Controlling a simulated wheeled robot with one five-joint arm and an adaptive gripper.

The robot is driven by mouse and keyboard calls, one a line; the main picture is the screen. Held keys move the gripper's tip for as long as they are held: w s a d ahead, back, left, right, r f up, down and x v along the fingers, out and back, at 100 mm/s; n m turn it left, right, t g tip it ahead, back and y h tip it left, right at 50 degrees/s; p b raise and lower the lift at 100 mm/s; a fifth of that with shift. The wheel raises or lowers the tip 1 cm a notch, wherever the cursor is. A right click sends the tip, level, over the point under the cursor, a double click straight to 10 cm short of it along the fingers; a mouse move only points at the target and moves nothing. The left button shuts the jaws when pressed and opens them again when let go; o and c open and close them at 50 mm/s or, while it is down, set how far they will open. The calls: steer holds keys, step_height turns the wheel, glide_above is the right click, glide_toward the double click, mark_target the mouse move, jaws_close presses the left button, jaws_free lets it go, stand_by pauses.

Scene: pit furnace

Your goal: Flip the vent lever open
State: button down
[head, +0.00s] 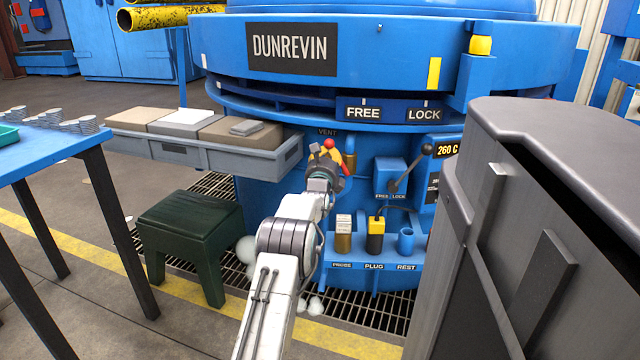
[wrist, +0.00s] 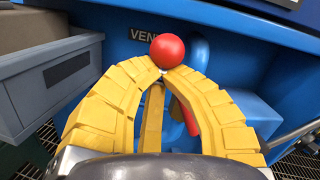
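The vent lever's red ball knob (wrist: 167,50) shows in the wrist view just below the VENT label, and in the head view (head: 328,144) on the blue furnace front. A red piece (wrist: 190,118) shows between my fingers, partly hidden by them; it looks like part of the lever. My gripper (wrist: 165,72) has its yellow fingers arched together, tips closed in at the base of the knob with a small pale bit between them. In the head view my gripper (head: 326,158) is at the vent, and it hides most of the lever.
A grey tray shelf (head: 225,153) juts out left of the vent. A FREE/LOCK lever (head: 408,168) and a tool rack (head: 372,252) are to the right. A large grey cabinet (head: 560,130) stands close on the right. A green stool (head: 190,215) sits at lower left.

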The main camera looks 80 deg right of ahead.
steer(key=shift+s+r, duration=0.3)
steer(key=shift+r, duration=0.35)
stand_by(1.1)
steer(key=shift+a+f, duration=0.1)
